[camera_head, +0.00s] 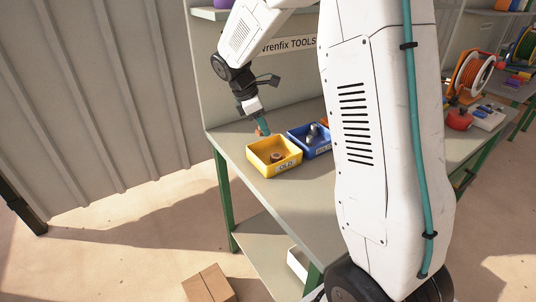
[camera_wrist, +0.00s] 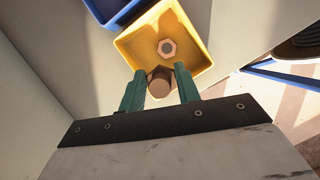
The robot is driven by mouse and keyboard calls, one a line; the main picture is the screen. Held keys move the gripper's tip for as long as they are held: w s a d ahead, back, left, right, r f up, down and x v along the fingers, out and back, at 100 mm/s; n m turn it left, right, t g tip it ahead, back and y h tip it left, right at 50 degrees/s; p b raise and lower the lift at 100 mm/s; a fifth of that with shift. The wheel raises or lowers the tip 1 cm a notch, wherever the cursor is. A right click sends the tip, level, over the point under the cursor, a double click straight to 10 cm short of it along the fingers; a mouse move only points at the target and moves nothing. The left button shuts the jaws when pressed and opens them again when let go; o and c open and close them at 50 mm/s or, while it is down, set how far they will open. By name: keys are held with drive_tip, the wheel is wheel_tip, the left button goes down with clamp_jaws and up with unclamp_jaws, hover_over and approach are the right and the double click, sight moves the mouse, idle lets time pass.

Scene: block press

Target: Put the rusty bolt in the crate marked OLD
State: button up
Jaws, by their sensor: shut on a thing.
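The yellow crate marked OLD (camera_head: 281,172) stands on the bench near its left end. My gripper (camera_head: 262,130) is above the crate's back edge in the head view. In the wrist view its teal fingers (camera_wrist: 161,76) are shut on a brown, round-ended piece, which looks like the rusty bolt (camera_wrist: 160,84). The piece is over the near side of the yellow crate (camera_wrist: 197,62). Its lower part and length are hidden.
A blue crate (camera_head: 322,152) with grey metal pieces stands right beside the yellow one; its label is too small to read. The bench's front edge is close to the yellow crate. A back panel rises behind. My white arm hides the bench's middle. A cardboard box (camera_head: 208,284) sits on the floor.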

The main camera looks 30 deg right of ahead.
sight(267, 159)
wheel_tip(267, 159, down, 10)
drive_tip(key=shift+r, duration=0.1)
idle(0.4)
drive_tip(key=shift+a+f, duration=0.1)
drive_tip(key=shift+f, duration=0.1)
drive_tip(key=o, duration=0.8)
drive_tip(key=shift+o, duration=0.2)
